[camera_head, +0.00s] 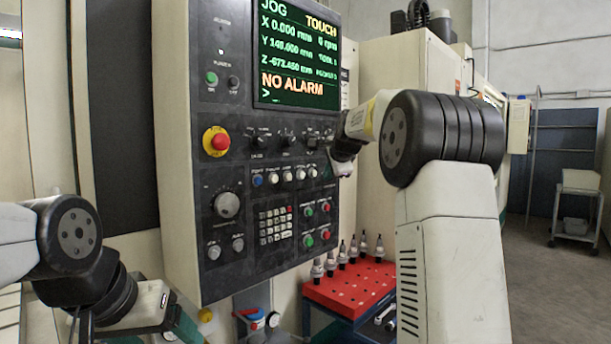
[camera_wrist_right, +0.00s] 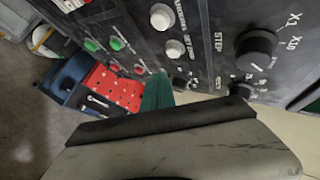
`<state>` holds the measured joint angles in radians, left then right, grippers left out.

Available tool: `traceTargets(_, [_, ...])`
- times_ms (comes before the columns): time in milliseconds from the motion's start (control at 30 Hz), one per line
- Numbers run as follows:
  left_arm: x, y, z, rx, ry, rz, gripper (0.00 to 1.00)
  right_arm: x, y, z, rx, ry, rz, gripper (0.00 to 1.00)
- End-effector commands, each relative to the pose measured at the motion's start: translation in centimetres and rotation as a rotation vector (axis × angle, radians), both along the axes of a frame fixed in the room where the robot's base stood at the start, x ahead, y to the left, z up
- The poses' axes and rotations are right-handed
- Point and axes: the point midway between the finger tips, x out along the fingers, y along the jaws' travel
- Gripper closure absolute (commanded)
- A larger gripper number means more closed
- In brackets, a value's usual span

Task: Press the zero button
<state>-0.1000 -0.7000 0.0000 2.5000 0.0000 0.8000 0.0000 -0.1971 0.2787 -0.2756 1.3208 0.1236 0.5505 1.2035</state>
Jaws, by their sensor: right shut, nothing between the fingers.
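The control panel (camera_head: 250,240) faces me, its screen (camera_head: 297,58) lit with green and orange text. A row of one blue button (camera_head: 257,180) and several white buttons (camera_head: 287,177) runs across its middle; which is zero I cannot read. White buttons (camera_wrist_right: 175,50) also show in the right wrist view, close above the gripper. My right gripper (camera_head: 340,166) is shut and empty, near the panel's right edge, right of the button row; contact cannot be judged. My left arm (camera_head: 75,240) is at the lower left, its fingers not clearly visible.
A red emergency stop (camera_head: 219,141), a large dial (camera_head: 227,204) and a keypad (camera_head: 274,226) are on the panel. A red tray (camera_head: 345,290) with several tool holders stands below right. Black knobs (camera_wrist_right: 256,48) lie close by in the wrist view.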

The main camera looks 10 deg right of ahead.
Motion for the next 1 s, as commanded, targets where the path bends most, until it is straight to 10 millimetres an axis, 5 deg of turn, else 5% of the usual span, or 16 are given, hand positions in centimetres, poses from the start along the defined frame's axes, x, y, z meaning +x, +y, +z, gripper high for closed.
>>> traceTargets(1000, [0.00,0.00,0.00,0.000,0.000,0.000,0.25,1.35,1.08,-0.01,0.000,0.000,0.000,1.00])
